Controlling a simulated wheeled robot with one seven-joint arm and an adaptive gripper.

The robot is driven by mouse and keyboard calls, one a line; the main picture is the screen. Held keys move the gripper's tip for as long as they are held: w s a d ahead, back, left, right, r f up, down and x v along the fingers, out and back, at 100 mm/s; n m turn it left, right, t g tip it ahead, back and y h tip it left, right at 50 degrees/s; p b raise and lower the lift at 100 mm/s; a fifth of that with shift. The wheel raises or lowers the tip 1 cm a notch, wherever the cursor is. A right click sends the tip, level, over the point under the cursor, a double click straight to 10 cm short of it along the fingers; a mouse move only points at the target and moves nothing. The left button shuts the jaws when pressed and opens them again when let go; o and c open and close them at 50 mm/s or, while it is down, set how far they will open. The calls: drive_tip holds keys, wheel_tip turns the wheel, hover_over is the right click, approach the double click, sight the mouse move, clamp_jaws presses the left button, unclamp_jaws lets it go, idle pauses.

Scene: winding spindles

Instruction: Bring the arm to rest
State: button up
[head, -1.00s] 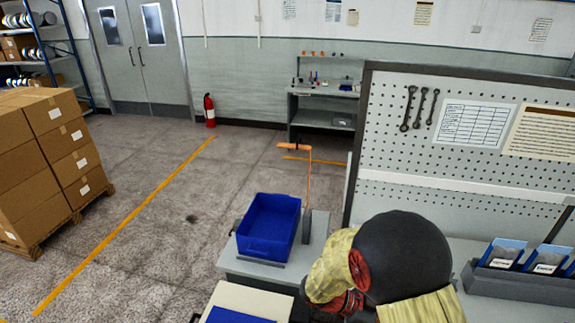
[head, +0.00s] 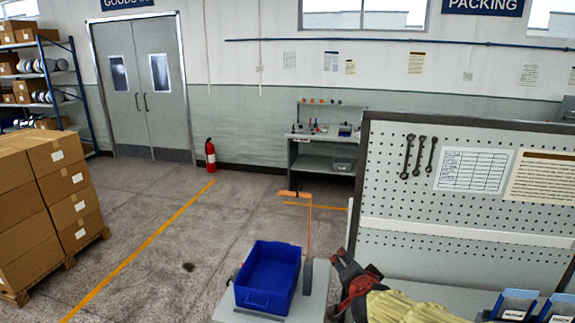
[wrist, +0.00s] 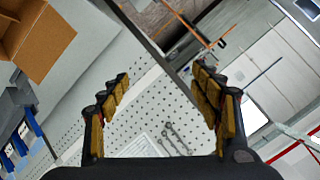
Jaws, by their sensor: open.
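My gripper shows in the wrist view (wrist: 165,115) with its two padded fingers spread wide apart and nothing between them. Past the fingers is the pegboard (wrist: 150,110), seen tilted. In the head view my gripper (head: 350,275) is at the lower middle, in front of the pegboard (head: 470,215) and just right of the blue bin. My arm behind it has a pale yellow cover and runs off the bottom edge.
A blue bin (head: 268,277) stands on a grey bench, with an orange thin post (head: 309,225) behind it. Blue-fronted holders (head: 515,305) stand at the lower right. Stacked cartons (head: 50,195) are at the left. The floor between is clear.

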drive_tip(key=s+a+r+n+y, duration=0.3)
drive_tip(key=s+a+r+n, duration=0.15)
drive_tip(key=s, duration=0.25)
drive_tip(key=s+f+n+g, duration=0.2)
drive_tip(key=s+n+g, duration=0.2)
drive_tip(key=s, duration=0.9)
drive_tip(key=s+d+f+n+g+h, duration=0.2)
drive_tip(key=s+d+f, duration=0.1)
drive_tip(key=s+d, duration=0.55)
wheel_tip(320, 180, down, 9)
drive_tip(key=s+a+b, duration=0.1)
drive_tip(key=b, duration=0.9)
drive_tip(key=shift+s+a, duration=0.25)
drive_tip(key=shift+a, duration=0.1)
drive_tip(key=shift+m, duration=0.25)
